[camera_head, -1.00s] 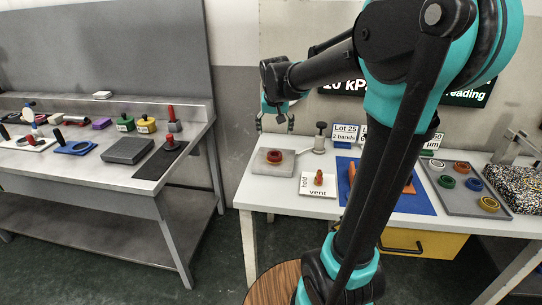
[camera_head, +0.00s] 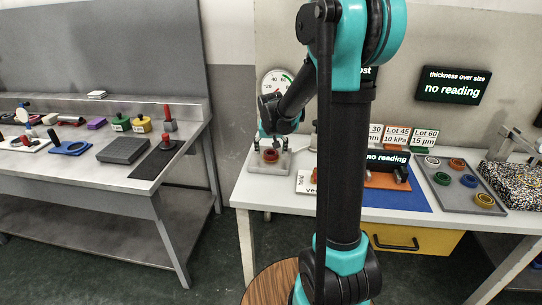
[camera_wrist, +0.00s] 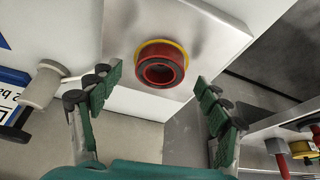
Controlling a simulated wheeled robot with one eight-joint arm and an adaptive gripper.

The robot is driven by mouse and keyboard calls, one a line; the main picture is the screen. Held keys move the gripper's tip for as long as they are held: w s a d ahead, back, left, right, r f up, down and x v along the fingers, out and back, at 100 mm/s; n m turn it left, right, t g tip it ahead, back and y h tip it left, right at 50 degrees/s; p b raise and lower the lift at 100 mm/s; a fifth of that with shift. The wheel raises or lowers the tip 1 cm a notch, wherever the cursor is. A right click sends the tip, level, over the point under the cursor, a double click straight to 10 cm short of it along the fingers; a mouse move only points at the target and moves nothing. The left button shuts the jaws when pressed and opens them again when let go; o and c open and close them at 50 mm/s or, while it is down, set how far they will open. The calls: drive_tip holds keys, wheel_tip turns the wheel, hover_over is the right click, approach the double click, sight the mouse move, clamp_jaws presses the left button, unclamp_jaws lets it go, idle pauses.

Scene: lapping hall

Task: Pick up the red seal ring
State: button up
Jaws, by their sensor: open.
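The red seal ring (camera_head: 271,156) sits on a light grey plate (camera_head: 258,168) at the left end of the white table. In the wrist view the ring (camera_wrist: 160,64) has a dark opening and a yellow band at its base, and it lies ahead of the fingertips, centred roughly between them. My gripper (camera_head: 271,146) is open and empty, just above the ring, with one finger to each side of it. In the wrist view both green-padded fingers of my gripper (camera_wrist: 157,88) are spread wide and do not touch the ring.
A tray (camera_head: 447,196) with several coloured rings stands on the table's right. A round gauge (camera_head: 274,83) is behind my gripper. A separate grey bench (camera_head: 100,172) stands left, across a gap.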

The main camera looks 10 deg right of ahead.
drive_tip(key=shift+w+f, duration=0.3)
drive_tip(key=shift+f, duration=0.35)
drive_tip(key=c, duration=1.3)
drive_tip(key=shift+o, duration=0.2)
drive_tip(key=shift+r, duration=0.1)
